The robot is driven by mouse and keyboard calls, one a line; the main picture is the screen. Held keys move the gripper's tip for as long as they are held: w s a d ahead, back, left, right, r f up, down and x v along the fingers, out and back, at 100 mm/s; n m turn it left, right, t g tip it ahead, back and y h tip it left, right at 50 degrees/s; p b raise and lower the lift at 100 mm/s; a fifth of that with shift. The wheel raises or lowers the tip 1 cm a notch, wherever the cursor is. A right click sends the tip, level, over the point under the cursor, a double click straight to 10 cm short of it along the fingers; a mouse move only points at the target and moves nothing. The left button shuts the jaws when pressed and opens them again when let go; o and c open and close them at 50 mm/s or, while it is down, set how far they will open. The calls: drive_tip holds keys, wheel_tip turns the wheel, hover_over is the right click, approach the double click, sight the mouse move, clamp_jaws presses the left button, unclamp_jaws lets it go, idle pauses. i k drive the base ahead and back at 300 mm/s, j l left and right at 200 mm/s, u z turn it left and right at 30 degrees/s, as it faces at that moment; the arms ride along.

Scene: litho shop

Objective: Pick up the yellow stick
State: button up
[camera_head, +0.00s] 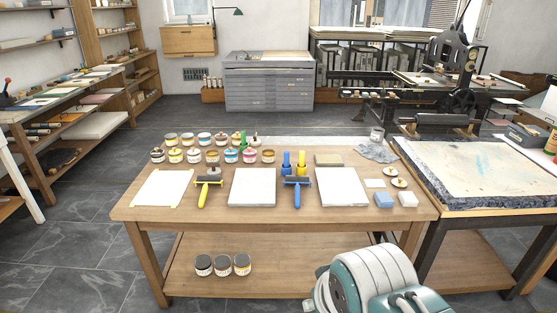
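A wooden table (300,216) stands in front of me. A small upright yellow stick-like piece (302,162) stands near the table's back middle, just right of a similar blue piece (286,163). Its lower part is close to a blue-handled roller. A roller with a yellow handle (202,196) also lies on the table, between two pale slabs; I cannot tell for sure which yellow thing is the stick. Rounded teal and white parts at the bottom right look like my own arm. My gripper is not in view.
Several ink jars (194,156) stand in rows at the table's back left. Pale slabs (252,187), a blue-handled roller (297,186), a blue block (384,200) and a grey cloth (377,152) are also on the table. A stone-topped bench (480,172) adjoins it on the right. Open floor (80,235) lies left.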

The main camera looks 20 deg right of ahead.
sight(301, 165)
drive_tip(key=i+l+z, duration=0.25)
drive_tip(key=i, duration=0.65)
drive_tip(key=i+j+z, duration=0.1)
drive_tip(key=i+z, duration=0.15)
drive_tip(key=i, duration=0.7)
